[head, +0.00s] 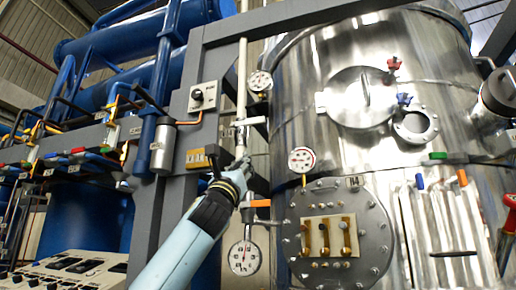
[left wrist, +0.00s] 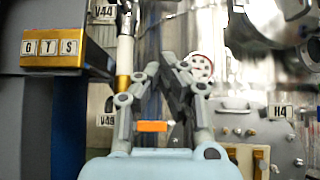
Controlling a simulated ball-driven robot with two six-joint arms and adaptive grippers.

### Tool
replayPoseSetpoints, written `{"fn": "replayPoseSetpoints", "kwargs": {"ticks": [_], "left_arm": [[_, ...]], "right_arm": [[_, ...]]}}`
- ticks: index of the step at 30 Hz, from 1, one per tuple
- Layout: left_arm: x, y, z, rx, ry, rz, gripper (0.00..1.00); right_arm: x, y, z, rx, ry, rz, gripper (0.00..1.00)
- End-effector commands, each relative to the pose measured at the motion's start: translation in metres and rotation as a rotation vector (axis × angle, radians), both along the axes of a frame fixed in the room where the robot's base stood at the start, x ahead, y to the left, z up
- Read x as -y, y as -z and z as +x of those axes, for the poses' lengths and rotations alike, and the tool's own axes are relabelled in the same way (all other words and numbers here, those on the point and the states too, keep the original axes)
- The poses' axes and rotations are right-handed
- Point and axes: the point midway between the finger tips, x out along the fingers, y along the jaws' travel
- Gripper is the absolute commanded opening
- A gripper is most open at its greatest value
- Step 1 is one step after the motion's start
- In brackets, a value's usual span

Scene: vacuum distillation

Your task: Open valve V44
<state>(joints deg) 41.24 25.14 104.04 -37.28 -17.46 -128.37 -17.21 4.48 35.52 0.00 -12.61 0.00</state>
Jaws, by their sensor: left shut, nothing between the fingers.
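The V44 label (left wrist: 104,12) shows at the top left of the left wrist view. Beside it is a white vertical pipe or valve part (left wrist: 125,52) with a brass-coloured lower end. In the head view the white pipe (head: 242,75) runs down to a white side fitting (head: 252,121). My left gripper (head: 243,164) is just below that fitting. In the left wrist view my left gripper (left wrist: 167,68) is shut and empty, its fingertips to the right of the white part. I cannot tell whether it touches anything. The valve's handle is not clear. My right gripper is not in view.
An orange handle (left wrist: 152,126) shows between my fingers, further back, near another label (left wrist: 106,120). A dial gauge (head: 244,258) hangs below. The steel tank (head: 330,110) with a round flange (head: 375,235) fills the right.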

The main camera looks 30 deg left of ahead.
Motion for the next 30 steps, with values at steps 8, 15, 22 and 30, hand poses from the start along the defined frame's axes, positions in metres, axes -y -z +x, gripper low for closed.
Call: {"fn": "replayPoseSetpoints", "kwargs": {"ticks": [8,15,22,30], "left_arm": [[0.000,-0.003,-0.001,0.006,0.002,-0.002,0.00],[-0.002,-0.013,0.008,0.005,0.002,-0.005,0.00],[-0.009,-0.046,0.038,0.006,0.004,-0.007,0.00],[-0.017,-0.089,0.069,0.006,0.003,-0.004,0.00]], "right_arm": [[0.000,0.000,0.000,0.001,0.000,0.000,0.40],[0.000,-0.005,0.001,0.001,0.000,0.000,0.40],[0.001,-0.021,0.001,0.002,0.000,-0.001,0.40],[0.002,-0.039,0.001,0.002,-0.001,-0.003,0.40]]}}
